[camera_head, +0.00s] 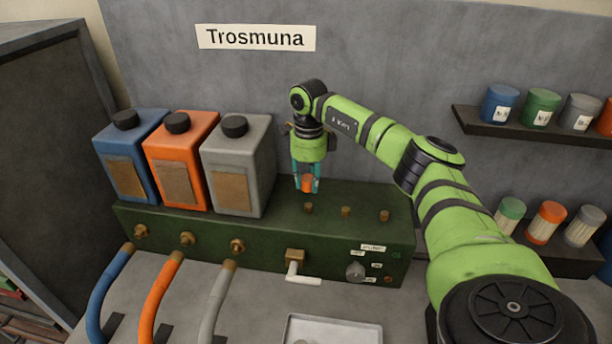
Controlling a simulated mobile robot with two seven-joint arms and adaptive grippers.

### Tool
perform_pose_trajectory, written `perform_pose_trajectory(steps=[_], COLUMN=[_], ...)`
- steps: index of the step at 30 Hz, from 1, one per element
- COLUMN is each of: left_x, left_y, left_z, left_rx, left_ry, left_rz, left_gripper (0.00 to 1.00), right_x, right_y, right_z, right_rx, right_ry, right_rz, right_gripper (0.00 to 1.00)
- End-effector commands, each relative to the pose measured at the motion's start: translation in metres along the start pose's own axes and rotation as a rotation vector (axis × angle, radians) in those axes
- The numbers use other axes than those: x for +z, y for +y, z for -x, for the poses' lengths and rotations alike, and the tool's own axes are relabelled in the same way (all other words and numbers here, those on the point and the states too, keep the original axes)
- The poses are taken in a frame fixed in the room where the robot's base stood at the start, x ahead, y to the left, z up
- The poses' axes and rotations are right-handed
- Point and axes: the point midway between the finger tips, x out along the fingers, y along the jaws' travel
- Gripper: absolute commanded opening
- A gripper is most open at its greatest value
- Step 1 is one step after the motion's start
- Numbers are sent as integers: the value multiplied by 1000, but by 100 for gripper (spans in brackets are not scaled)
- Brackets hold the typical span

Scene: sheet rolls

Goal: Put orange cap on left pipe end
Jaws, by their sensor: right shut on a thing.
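My right gripper (306,181) has teal fingers that point down, shut on a small orange cap (307,185). The cap is held above the top of the green box (270,243), a little above the left pipe end (308,208) in the picture. A small gap shows between the cap and this brass stub. The middle pipe end (346,212) and the right pipe end (384,216) stand bare in a row to its right. My left gripper is not in view.
Blue (128,155), orange (180,158) and grey (236,162) canisters stand at the left of the box top. Coloured hoses curve below the box's front. A white-handled valve (302,274) sticks out in front. A tray (333,330) lies at the bottom. Shelves with jars (500,103) are right.

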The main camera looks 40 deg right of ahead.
Motion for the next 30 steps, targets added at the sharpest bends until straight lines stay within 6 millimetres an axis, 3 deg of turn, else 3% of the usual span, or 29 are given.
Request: perform_pose_trajectory(steps=[7,17,30], left_x=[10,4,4], left_y=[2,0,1], left_z=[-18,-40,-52], left_rx=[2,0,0], left_ry=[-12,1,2], left_rz=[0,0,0], left_gripper=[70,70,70], right_x=[0,0,0], right_y=[0,0,0], right_z=[-22,-49,-75], right_rx=[0,0,0], right_ry=[0,1,0], right_rz=[2,3,3], right_gripper=[12,12,12])
